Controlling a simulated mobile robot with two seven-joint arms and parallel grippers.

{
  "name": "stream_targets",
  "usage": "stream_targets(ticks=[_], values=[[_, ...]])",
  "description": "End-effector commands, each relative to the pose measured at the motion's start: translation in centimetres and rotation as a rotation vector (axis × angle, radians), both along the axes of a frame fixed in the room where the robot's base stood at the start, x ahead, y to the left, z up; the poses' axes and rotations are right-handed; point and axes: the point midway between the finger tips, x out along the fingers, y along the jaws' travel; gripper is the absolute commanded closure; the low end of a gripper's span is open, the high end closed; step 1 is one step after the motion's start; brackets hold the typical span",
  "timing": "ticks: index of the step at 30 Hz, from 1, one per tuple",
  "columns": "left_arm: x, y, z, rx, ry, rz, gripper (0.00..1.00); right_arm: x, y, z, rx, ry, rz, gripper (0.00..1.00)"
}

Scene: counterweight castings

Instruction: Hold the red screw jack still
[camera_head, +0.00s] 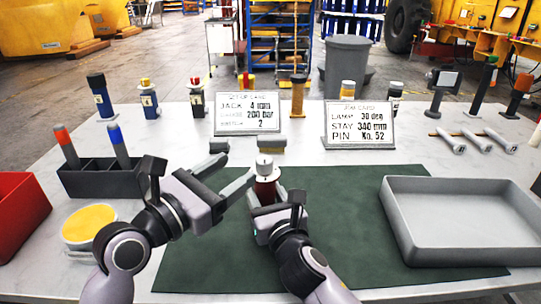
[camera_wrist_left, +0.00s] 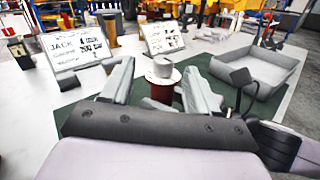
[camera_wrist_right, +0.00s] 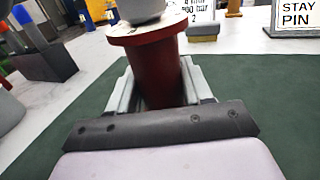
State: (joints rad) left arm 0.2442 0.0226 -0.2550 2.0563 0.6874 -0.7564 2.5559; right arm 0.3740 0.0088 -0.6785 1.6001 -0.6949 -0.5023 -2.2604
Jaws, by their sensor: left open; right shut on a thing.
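The red screw jack (camera_head: 264,190) stands upright on the dark green mat (camera_head: 340,240), with a pale cap on top. My right gripper (camera_head: 265,200) is shut on its red body, low down; in the right wrist view the red jack (camera_wrist_right: 160,70) sits between the fingers (camera_wrist_right: 160,85). My left gripper (camera_head: 260,163) is open at the height of the jack's top. In the left wrist view its fingers (camera_wrist_left: 160,85) are spread, with the jack's cap (camera_wrist_left: 163,68) and red flange between and beyond them. I cannot tell whether they touch the cap.
A grey tray (camera_head: 460,250) lies at the right. A dark holder (camera_head: 100,178) with red and blue handled tools, a yellow-topped round (camera_head: 90,222) and a red bin (camera_head: 15,212) are at the left. Two sign cards (camera_head: 248,114) (camera_head: 359,125) and several jacks stand behind.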

Motion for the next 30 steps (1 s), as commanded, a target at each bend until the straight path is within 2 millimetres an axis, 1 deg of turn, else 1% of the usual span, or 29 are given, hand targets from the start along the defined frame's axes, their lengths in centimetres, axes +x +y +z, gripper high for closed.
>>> stream_targets(ticks=[3, 8, 11, 24, 30], values=[[-0.9, 0.5, -1.0, -0.067, 0.097, -0.023, 0.40, -0.1, 0.1, -0.2, -0.001, 0.004, 0.001, 1.00], [-0.9, 0.3, -1.4, -0.097, 0.140, -0.035, 0.40, -0.1, 0.1, -0.2, -0.001, 0.004, 0.001, 1.00], [-0.1, -0.4, -1.4, -0.096, 0.140, -0.035, 0.40, -0.1, 0.1, -0.2, -0.001, 0.004, 0.002, 1.00], [5.1, -5.0, -1.3, -0.093, 0.137, -0.034, 0.40, -0.1, 0.1, -0.2, -0.001, 0.004, 0.002, 1.00], [6.8, -6.6, -1.3, -0.094, 0.136, -0.034, 0.40, -0.1, 0.1, -0.2, -0.002, 0.005, 0.001, 1.00]])
